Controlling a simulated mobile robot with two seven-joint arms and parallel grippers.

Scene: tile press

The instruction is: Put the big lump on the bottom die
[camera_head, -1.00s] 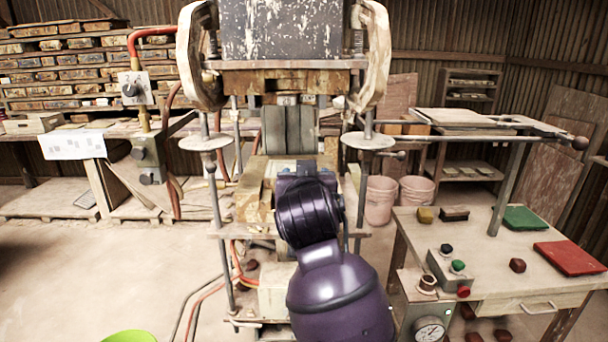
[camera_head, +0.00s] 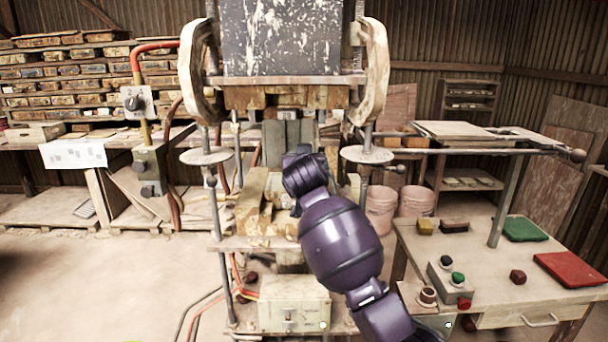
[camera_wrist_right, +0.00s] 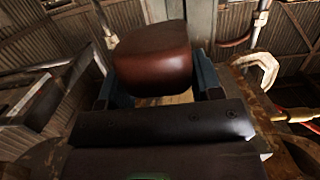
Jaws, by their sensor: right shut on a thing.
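The big lump (camera_wrist_right: 153,55) is a smooth reddish-brown block in the right wrist view. My right gripper (camera_wrist_right: 155,88) is shut on it, with a blue finger at each side. In the head view my right arm reaches from the lower right to the press, and its wrist hides the fingers and lump. The bottom die appears to be among the worn yellowish blocks (camera_head: 252,205) low in the press, left of my wrist; its top is partly hidden. I cannot tell whether the lump touches it. My left gripper is not in view.
The upper press block (camera_head: 280,40) hangs above my wrist between two curved side frames. Thin upright rods with round discs (camera_head: 205,156) flank the working gap. At right, a table (camera_head: 430,235) holds a control box (camera_head: 450,279), a green tray (camera_head: 524,229) and a red tray (camera_head: 572,268).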

